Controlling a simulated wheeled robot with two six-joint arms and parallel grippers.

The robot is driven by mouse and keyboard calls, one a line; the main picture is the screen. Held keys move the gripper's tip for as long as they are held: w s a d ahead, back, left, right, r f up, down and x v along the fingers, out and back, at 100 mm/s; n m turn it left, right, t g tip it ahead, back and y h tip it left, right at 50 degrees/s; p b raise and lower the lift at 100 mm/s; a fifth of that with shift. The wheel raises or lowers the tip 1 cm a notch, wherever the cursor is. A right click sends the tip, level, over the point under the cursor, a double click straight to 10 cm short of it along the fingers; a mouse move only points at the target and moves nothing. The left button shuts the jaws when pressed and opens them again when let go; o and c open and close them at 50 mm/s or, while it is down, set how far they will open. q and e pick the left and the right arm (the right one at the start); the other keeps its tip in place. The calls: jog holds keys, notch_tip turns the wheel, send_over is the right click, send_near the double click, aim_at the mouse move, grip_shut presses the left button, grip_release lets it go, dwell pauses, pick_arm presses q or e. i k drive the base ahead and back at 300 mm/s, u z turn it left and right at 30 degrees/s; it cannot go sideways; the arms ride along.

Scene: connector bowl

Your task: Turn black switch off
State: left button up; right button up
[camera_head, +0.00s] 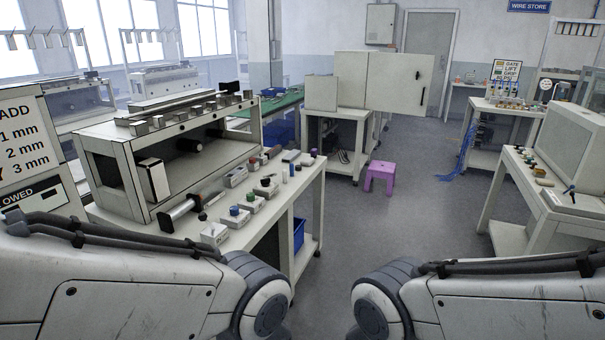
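Small light-grey switch boxes stand in rows on the front of the left workbench (313,181). One box (266,190) carries a dark, black-looking knob, but its on or off position is too small to tell. Boxes nearer to me carry a green knob (250,197) and a blue knob (235,211). A red-topped box (252,163) is farther back. Dark knobs (531,165) also show on the right bench. Both my arms show at the bottom, apart from the benches. Neither gripper is in view.
A purple stool (380,178) stands on the floor ahead. A white cabinet (392,85) is beyond.

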aim_at(265, 183)
jog(key=z, duration=0.75)
jog(key=i, duration=2.65)
jog(key=u, duration=1.45)
jog(key=i, duration=0.9)
jog(key=u, duration=0.9)
